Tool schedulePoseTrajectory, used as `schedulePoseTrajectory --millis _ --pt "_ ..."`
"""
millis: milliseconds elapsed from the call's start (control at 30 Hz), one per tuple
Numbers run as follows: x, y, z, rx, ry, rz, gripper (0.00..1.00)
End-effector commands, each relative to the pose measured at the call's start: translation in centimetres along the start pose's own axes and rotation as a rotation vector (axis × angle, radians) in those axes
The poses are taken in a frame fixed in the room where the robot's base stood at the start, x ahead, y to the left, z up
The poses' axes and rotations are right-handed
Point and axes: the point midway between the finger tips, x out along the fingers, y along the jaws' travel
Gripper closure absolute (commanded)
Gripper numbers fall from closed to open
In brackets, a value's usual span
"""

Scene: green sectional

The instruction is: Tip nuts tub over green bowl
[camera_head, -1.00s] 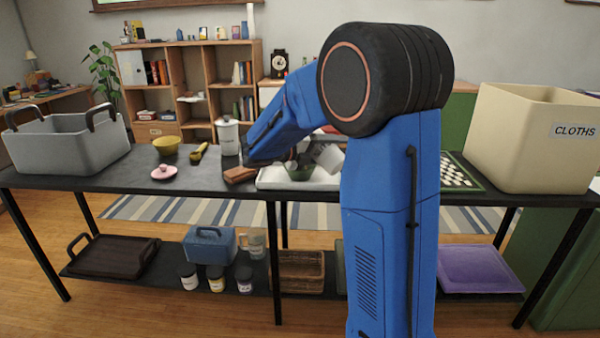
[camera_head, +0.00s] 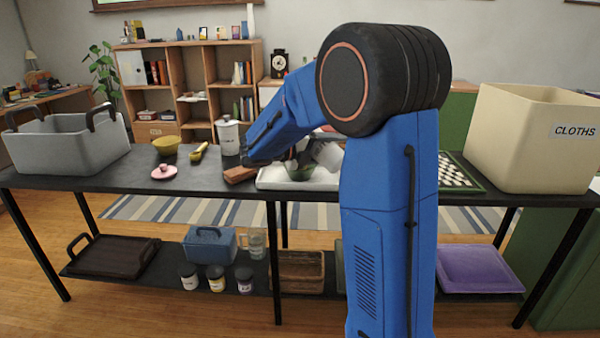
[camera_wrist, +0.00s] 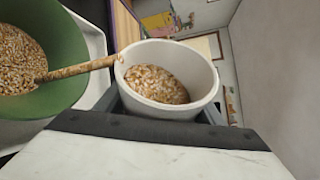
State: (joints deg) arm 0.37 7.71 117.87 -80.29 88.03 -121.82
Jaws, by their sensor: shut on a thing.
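My gripper (camera_wrist: 165,112) is shut on the white nuts tub (camera_wrist: 200,62), with dark fingers on its two sides. The tub is tilted, and a brown stream of nuts (camera_wrist: 78,70) runs from its rim to the green bowl (camera_wrist: 72,40). Nuts (camera_wrist: 156,85) still show inside the tub, and nuts (camera_wrist: 18,60) cover the bowl's inside. In the head view the tub (camera_head: 328,155) is tipped above and to the right of the green bowl (camera_head: 301,174). My arm partly hides both there.
The bowl stands on a white tray (camera_head: 270,183) on the dark table. A brown block (camera_head: 239,174), a white canister (camera_head: 228,137), a yellow scoop (camera_head: 199,151), a yellow bowl (camera_head: 166,145) and a pink lid (camera_head: 164,172) lie to the left. A checkered board (camera_head: 455,172) is at right.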

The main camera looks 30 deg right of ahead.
Motion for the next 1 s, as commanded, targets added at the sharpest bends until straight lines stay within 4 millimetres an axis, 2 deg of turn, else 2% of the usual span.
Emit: schedulePoseTrajectory --millis 1000 --pt "-0.10 -0.41 0.24 -0.055 0.000 -0.023 0.71"
